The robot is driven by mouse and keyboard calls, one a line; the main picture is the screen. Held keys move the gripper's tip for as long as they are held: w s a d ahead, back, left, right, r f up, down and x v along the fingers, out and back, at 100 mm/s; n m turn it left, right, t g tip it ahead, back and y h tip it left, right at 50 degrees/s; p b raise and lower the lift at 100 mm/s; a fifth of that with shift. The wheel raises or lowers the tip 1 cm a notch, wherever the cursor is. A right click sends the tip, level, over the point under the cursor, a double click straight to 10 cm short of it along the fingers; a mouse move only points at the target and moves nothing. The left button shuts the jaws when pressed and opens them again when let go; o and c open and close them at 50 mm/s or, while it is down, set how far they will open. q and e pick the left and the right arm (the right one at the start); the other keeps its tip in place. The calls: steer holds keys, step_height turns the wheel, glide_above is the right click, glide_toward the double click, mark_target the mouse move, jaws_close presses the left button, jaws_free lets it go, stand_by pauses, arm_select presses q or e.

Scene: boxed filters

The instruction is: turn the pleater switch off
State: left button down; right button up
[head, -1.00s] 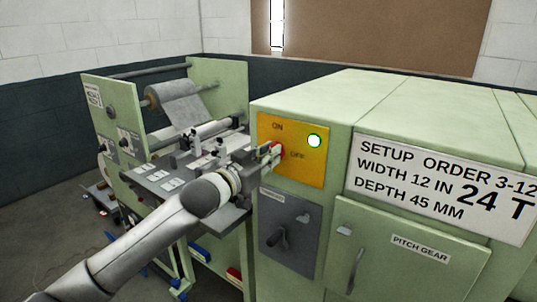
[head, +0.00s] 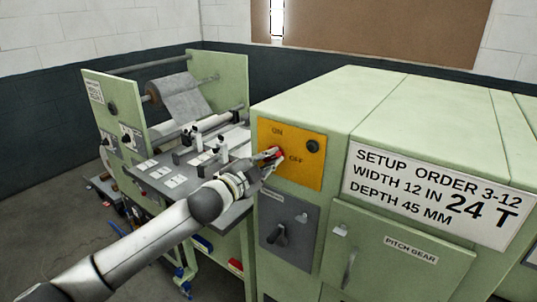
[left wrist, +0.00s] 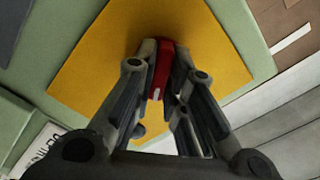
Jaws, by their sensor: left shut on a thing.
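The pleater switch is a red handle (left wrist: 161,68) on a yellow plate (head: 308,174) marked ON at the top and OFF at the right. My left gripper (head: 272,156) is at the plate, shut on the red handle. In the left wrist view the fingers of my left gripper (left wrist: 163,80) lie on both sides of the handle. In the head view the fingers hide part of the handle, which points toward the OFF side. The round lamp (head: 313,146) on the plate is dark. My right gripper is not in view.
A grey panel with a lever (head: 278,234) sits below the yellow plate. A setup sign (head: 432,190) and a pitch gear door (head: 395,255) are to the right. The pleater's roll (head: 180,95) and work table stand left, beside my arm.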

arm_select(q)
steer(key=m+p, duration=0.1)
steer(key=m, duration=0.2)
steer(key=shift+m, duration=0.3)
steer(key=shift+m+p, duration=0.7)
steer(key=shift+m, duration=1)
steer(key=shift+f, duration=0.1)
steer(key=c, duration=1.5)
jaws_free()
steer(key=shift+s+a, duration=0.1)
steer(key=shift+s, duration=0.05)
steer(key=v, duration=1.1)
steer(key=shift+s+a, duration=0.25)
steer(key=shift+s, duration=0.05)
